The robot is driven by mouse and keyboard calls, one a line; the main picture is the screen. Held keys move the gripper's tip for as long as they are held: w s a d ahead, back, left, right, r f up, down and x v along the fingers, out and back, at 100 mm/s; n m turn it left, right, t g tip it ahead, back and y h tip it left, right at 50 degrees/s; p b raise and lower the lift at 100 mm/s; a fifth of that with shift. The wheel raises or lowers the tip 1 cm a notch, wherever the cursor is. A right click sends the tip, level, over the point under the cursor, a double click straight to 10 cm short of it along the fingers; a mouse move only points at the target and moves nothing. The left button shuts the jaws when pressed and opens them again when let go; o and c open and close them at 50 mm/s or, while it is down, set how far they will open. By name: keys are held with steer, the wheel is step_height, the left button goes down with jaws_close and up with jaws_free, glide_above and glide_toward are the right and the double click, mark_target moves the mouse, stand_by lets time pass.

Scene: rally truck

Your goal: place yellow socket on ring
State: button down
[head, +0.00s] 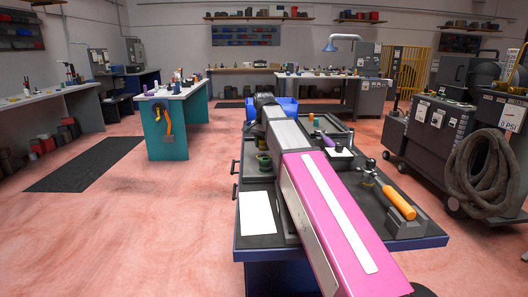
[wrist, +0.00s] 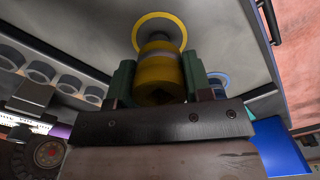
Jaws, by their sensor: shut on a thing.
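In the wrist view my gripper (wrist: 157,80) is shut on the yellow socket (wrist: 158,70), with a green finger on each side. The socket has a paler band around its upper part. The yellow ring (wrist: 160,14) lies on the grey surface just beyond the socket, around a grey centre. The socket's far end overlaps the near part of the ring in the picture. I cannot tell whether it touches the surface. In the head view my arm hides the gripper, socket and ring.
A blue ring (wrist: 218,77) lies right of the gripper. A row of grey round-holed holders (wrist: 68,84) is at left.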

mark_target(264, 150)
steer(key=shift+f, duration=1.55)
steer(key=shift+f, duration=0.1)
steer(key=c, duration=0.5)
jaws_free()
steer(key=shift+c, duration=0.2)
step_height(264, 150, up, 12)
